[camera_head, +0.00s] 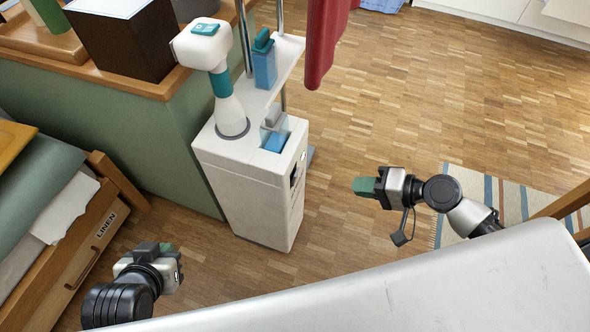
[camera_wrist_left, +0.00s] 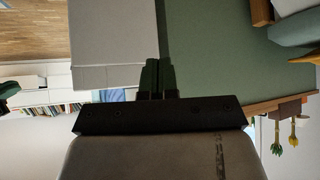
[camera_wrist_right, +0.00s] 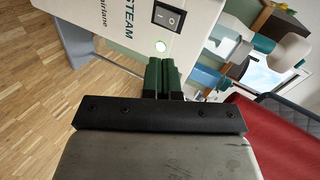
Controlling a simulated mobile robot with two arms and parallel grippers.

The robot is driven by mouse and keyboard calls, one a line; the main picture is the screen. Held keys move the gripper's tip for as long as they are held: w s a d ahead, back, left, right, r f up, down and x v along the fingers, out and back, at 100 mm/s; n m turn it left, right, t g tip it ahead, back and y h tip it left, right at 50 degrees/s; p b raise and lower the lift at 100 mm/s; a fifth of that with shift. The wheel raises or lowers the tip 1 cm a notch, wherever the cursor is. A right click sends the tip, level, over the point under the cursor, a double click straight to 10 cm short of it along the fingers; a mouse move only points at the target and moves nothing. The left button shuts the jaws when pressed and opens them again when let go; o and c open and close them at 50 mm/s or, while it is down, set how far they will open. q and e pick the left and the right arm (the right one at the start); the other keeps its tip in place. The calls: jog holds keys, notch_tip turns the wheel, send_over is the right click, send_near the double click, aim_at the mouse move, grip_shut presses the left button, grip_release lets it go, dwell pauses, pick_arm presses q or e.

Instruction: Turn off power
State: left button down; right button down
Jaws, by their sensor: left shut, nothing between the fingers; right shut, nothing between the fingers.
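The white steam unit (camera_head: 250,180) stands on the floor at the end of the green partition. My left gripper (camera_head: 167,247) is shut and empty, low and left of the unit.
A wooden drawer (camera_head: 85,250) labelled "LINEN" stands open at the left, near my left arm. A red cloth (camera_head: 322,40) hangs behind the unit. A striped rug (camera_head: 480,190) lies at right. The wooden floor (camera_head: 430,110) between is clear.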

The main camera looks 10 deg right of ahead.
aim_at(297, 173)
pick_arm(q)
jog(key=shift+s+a+f, duration=0.2)
jog(key=shift+s+a, duration=0.25)
pick_arm(e)
jog(key=shift+w+d+r+m, duration=0.2)
jog(key=shift+d+m, duration=0.1)
jog(key=shift+m, duration=0.1)
